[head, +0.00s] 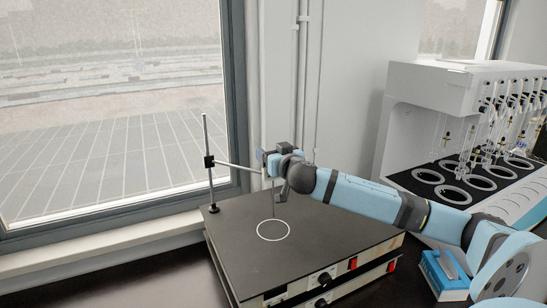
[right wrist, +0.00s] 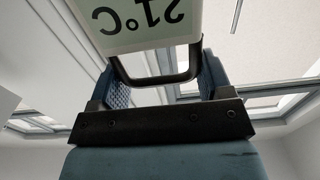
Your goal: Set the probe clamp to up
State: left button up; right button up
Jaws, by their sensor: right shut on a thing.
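The probe clamp arm (head: 235,166) is a thin light bar running from a black boss (head: 209,161) on the upright stand rod (head: 206,135) to my right gripper. My right gripper (head: 270,160) is shut on the clamp's outer end, which it mostly hides. A thin probe (head: 274,200) hangs below it over the hotplate. In the right wrist view, a dark bracket (right wrist: 155,79) lies between the blue finger pads of the gripper (right wrist: 160,72). A pale display (right wrist: 140,22) reading 21°C appears upside down there. My left gripper is not in view.
The hotplate (head: 318,226) has a black top with a white ring, and knobs and red switches in front. A blue box (head: 443,272) lies to its right. A white multi-distiller unit (head: 425,90) with glassware stands at the right. A window is behind.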

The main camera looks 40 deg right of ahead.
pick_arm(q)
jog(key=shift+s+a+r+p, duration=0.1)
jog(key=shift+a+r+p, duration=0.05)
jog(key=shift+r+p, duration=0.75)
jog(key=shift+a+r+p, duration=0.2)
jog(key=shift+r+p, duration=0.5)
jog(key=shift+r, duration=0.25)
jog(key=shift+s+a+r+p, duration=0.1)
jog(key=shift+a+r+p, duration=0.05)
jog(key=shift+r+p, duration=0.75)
pick_arm(e)
notch_tip(320, 180, up, 12)
jog(key=shift+d+f, duration=0.15)
jog(key=shift+f, duration=0.1)
jog(key=o, duration=1)
jog(key=shift+c, duration=0.2)
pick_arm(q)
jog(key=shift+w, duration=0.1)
pick_arm(e)
jog(key=shift+f, duration=0.1)
jog(key=shift+f, duration=0.1)
pick_arm(q)
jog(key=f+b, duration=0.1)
jog(key=b, duration=0.1)
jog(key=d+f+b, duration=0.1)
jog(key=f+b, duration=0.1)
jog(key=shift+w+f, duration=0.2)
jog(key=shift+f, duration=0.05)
pick_arm(e)
jog(key=v, duration=1.4)
